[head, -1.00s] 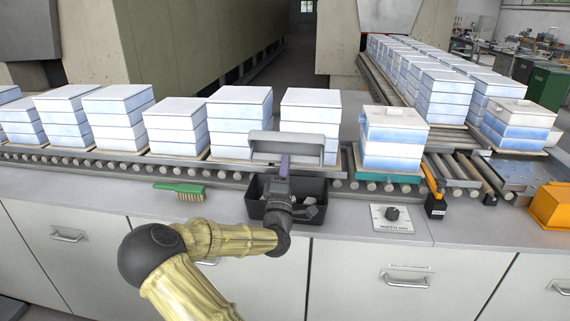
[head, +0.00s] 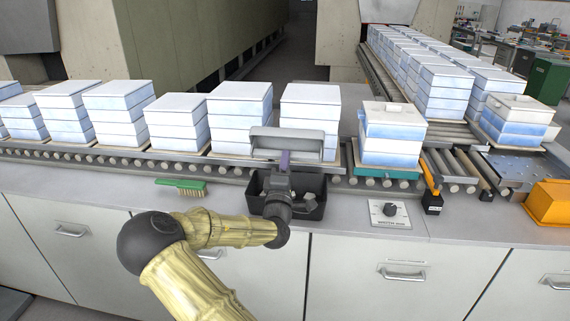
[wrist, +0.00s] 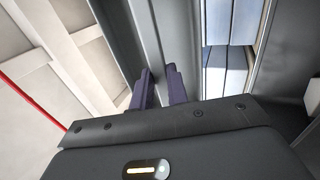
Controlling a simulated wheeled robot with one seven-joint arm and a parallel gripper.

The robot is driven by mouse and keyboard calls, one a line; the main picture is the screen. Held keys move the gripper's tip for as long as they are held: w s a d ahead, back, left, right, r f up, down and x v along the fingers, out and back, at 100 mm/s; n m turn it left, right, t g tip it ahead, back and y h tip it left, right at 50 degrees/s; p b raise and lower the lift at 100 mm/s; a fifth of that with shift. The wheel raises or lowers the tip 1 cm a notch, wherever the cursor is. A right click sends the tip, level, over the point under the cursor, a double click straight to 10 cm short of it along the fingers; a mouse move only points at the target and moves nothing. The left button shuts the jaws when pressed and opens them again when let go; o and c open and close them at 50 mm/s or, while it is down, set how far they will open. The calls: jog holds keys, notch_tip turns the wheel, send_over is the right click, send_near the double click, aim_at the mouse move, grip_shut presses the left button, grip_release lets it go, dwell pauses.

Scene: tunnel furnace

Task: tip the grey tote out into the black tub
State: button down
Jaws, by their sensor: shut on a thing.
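The grey tote (head: 290,139) is held up over the black tub, in front of the stacks on the conveyor. It looks tipped, but its inside is hidden from the head view. My gripper (head: 285,160) is shut on the tote's near side. In the wrist view, the purple fingers of my gripper (wrist: 161,88) close on a grey wall. The black tub (head: 257,197) stands on the counter below, partly hidden behind my wrist. Some grey lumps (head: 310,198) show inside the tub.
Stacked white-and-blue boxes (head: 311,100) stand on the roller conveyor just behind the tote. A green brush (head: 181,188) lies left of the tub. A dial panel (head: 390,212), a black holder (head: 432,203) and an orange box (head: 550,203) are to the right.

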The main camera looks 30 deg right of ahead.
jog(key=shift+s+a+f+t+h+b, duration=0.15)
jog(key=shift+f+t+h+b, duration=0.55)
jog(key=shift+b, duration=1.8)
jog(key=shift+r+b, duration=0.15)
jog(key=shift+b, duration=0.35)
